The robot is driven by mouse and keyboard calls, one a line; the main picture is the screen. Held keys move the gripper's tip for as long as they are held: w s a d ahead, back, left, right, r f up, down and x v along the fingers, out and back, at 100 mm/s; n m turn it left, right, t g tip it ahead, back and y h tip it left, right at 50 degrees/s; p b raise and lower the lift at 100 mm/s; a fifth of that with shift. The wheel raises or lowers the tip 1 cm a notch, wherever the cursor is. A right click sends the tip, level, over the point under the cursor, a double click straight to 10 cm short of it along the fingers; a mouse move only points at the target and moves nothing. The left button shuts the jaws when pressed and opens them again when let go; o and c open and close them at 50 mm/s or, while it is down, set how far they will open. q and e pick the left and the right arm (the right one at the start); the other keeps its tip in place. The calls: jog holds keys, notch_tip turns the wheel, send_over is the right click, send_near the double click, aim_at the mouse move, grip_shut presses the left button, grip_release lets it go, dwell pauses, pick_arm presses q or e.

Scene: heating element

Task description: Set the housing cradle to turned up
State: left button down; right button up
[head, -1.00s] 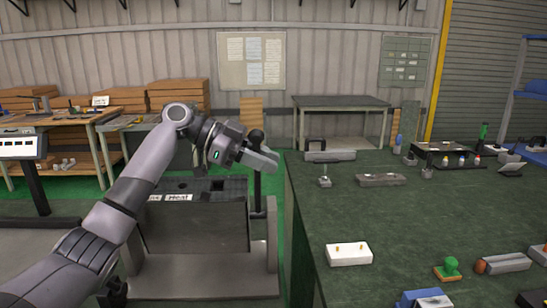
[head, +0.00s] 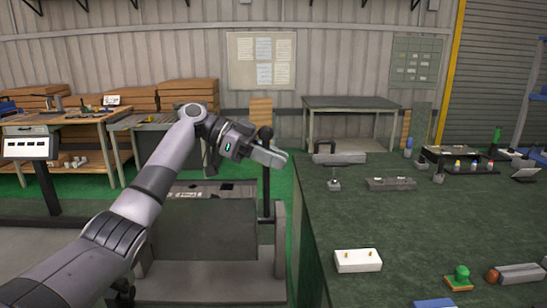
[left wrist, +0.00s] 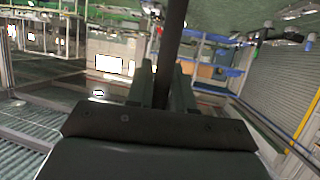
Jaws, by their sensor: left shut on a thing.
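The housing cradle (head: 203,229) is a dark grey box in a pale stand, left of the green-topped table in the head view. Its broad face is turned toward me, with a narrow upper strip visible behind. An upright dark lever (head: 266,190) with a round black knob (head: 265,133) stands at its right side. My left gripper (head: 270,155) is shut on the lever just below the knob. In the left wrist view, the dark lever bar (left wrist: 171,40) runs between the gripper's fingers (left wrist: 162,88). My right gripper is not in view.
The green-topped table (head: 410,225) stands close to the right of the lever. It holds a white block (head: 358,261), a green-knobbed stamp (head: 460,277) and other small parts. A workbench (head: 75,118) with a screen (head: 28,147) is at the left. Green floor lies behind the cradle.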

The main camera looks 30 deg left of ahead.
pick_arm(q)
jog(key=c, duration=1.1)
grip_release()
jog(key=shift+w+a+f, duration=0.1)
jog(key=shift+w, duration=0.05)
jog(key=b+v, duration=0.1)
jog(key=v, duration=0.6)
